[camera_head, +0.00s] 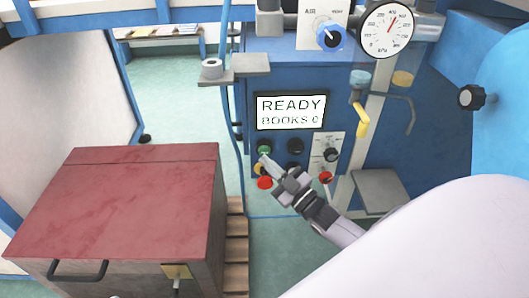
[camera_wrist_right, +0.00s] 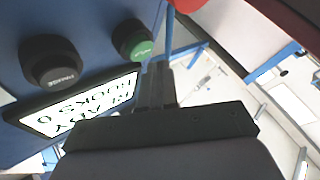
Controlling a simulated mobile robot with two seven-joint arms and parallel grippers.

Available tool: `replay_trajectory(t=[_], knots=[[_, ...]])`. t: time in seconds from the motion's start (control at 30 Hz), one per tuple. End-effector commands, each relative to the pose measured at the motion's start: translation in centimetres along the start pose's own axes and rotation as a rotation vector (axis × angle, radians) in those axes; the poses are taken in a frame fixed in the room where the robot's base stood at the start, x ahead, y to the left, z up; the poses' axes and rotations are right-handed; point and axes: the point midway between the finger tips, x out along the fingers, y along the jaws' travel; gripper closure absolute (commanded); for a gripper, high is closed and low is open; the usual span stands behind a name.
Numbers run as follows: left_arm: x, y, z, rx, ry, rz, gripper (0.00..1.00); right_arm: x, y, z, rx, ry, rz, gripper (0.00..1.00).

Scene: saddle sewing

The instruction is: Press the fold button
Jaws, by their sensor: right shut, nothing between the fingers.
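A blue machine's control panel shows several buttons. A green button (camera_head: 264,146) is at the upper left, with a black button (camera_head: 295,146) to its right. A yellow button (camera_head: 259,169) is partly hidden below the green one, above a red button (camera_head: 265,183). I cannot read which is the fold button. My right gripper (camera_head: 266,161) is shut and empty, its tips just below the green button. In the right wrist view the shut fingers (camera_wrist_right: 157,68) are close to the green button (camera_wrist_right: 133,40); contact cannot be told. The black button (camera_wrist_right: 50,62) is farther left. My left gripper is not in view.
A display (camera_head: 291,111) above the buttons reads READY, BOOKS 0. A black knob (camera_head: 331,154) and another red control (camera_head: 326,178) are to the right. A dark red box (camera_head: 120,190) stands at the left. A gauge (camera_head: 386,30) and yellow-handled valve (camera_head: 361,120) are at upper right.

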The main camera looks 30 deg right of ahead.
Motion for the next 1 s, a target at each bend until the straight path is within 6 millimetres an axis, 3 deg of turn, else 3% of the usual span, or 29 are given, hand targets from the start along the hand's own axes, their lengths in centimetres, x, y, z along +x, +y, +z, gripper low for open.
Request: replay_trajectory(t=[1.0], knots=[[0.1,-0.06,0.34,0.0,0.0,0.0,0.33,0.71,0.52,0.53,-0.001,0.0,0.0,1.0]])
